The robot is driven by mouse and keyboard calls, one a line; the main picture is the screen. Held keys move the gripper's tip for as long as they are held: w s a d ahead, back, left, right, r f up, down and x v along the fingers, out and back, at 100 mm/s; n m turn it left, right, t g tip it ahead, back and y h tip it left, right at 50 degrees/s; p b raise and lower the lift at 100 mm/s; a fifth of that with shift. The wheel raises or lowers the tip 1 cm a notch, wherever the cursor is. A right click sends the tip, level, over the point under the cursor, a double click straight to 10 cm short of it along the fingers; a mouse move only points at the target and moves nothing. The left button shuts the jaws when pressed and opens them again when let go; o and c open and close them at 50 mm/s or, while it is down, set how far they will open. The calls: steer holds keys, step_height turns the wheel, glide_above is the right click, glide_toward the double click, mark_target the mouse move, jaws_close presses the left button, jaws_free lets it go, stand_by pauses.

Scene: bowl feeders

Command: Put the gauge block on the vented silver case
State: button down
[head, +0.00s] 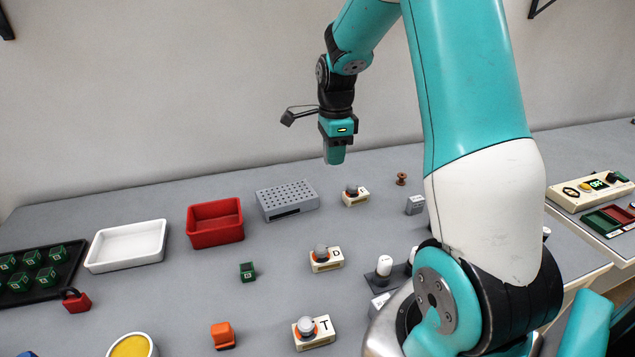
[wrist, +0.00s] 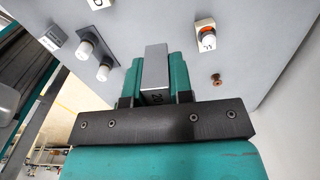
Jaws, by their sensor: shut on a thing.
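The gauge block (wrist: 156,66) is a plain grey bar with a dark number on its end. In the wrist view it sits between the two teal fingers of my gripper (wrist: 160,75), which is shut on it. The case is not seen in the wrist view.
A red tray (head: 216,236) stands left of the case, and a white tray (head: 127,263) farther left. A knobbed cream block (head: 355,197) is right of the case. Another grey block (head: 415,205) and a brown spool (head: 401,179) stand farther right.

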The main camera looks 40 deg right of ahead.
steer(key=w+a+r+p, duration=0.1)
steer(key=w+a+r, duration=0.1)
steer(key=w, duration=0.4)
steer(key=w+a+r+p, duration=0.2)
steer(key=w, duration=0.4)
steer(key=p, duration=0.3)
glide_above(289, 200)
steer(key=shift+n, duration=0.4)
step_height(289, 200, down, 16)
steer(key=shift+r, duration=0.1)
steer(key=shift+f+p, duration=0.7)
steer(key=shift+f, duration=1.35)
steer(key=shift+f, duration=0.1)
steer(key=c, duration=1.1)
jaws_free()
steer(key=shift+o, duration=0.5)
